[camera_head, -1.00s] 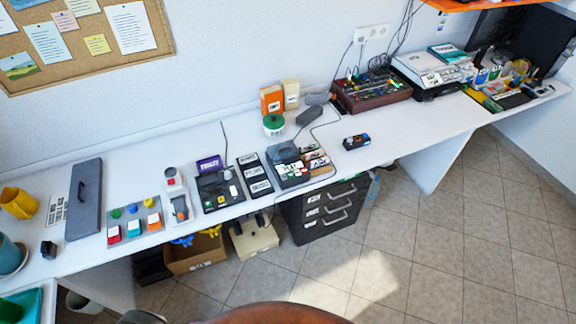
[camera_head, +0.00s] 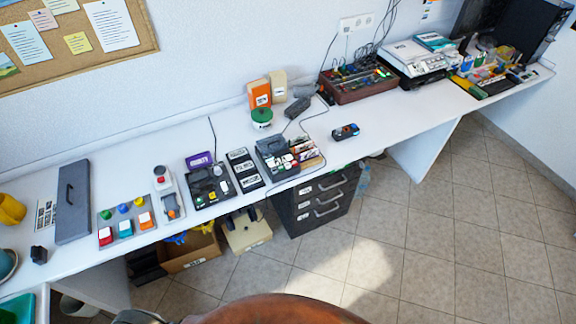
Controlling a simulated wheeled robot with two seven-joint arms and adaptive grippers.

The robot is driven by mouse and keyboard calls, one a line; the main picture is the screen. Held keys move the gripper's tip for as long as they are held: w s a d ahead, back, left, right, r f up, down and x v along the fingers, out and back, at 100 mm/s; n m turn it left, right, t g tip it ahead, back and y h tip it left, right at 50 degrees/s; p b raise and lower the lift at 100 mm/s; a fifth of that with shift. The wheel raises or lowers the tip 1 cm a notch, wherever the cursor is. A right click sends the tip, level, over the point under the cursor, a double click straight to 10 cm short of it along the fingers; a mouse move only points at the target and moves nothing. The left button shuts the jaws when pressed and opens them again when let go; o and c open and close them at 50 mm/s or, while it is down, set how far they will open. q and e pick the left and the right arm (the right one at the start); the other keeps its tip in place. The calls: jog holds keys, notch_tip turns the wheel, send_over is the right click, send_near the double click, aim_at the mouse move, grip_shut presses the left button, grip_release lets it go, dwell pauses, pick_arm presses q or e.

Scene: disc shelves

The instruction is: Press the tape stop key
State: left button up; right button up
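A dark grey desk device (camera_head: 272,147) with a row of small white, red and green keys stands at the middle of the long white desk. A black device (camera_head: 208,188) with small buttons lies left of it. The key labels are too small to read, so I cannot tell which key is the tape stop key. Neither of my grippers is in view.
On the white desk (camera_head: 395,130), a panel of coloured buttons (camera_head: 125,222) and a grey box with a red button (camera_head: 165,188) lie to the left. A black drawer unit (camera_head: 318,200) stands below. A brown rounded shape (camera_head: 275,309) fills the bottom edge.

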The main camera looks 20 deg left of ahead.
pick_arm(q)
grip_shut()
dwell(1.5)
